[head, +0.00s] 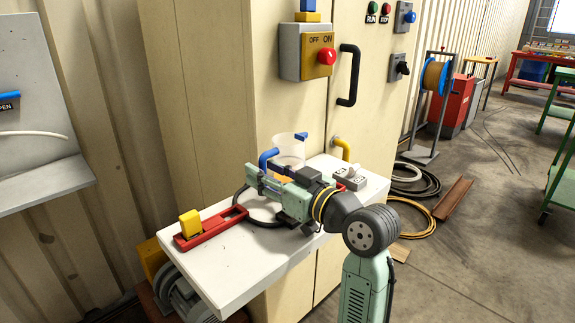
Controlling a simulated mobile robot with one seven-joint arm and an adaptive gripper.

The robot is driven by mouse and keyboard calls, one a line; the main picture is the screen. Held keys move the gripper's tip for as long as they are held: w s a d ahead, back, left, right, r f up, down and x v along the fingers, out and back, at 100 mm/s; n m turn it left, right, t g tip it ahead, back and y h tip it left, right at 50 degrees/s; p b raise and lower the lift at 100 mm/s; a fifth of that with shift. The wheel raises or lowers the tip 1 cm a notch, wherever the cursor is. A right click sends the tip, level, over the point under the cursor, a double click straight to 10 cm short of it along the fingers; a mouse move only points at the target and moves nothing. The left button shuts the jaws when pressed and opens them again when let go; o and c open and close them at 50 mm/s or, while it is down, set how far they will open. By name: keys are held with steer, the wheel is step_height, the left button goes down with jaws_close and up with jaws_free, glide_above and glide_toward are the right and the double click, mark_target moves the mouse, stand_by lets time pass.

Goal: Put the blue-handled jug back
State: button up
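The blue-handled jug (289,147) is a clear vessel with a blue handle (267,158) on its left and a blue bit at its rim. It shows above and behind my gripper, over the white shelf (260,262); its lower part is hidden. My gripper (250,177) reaches in from the right with its fingers toward the left, low over the shelf and in front of the jug. I cannot tell whether its fingers touch the handle or how far apart they are.
A red rail (212,229) with a yellow block (190,223) lies on the shelf's left part. A grey double switch (350,178) and a yellow curved handle (342,147) are at the right. The cabinet behind carries a red button (326,57) and a black handle (349,76). The shelf's front is bare.

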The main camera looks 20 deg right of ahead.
jaws_close()
stand_by(0.3)
stand_by(0.5)
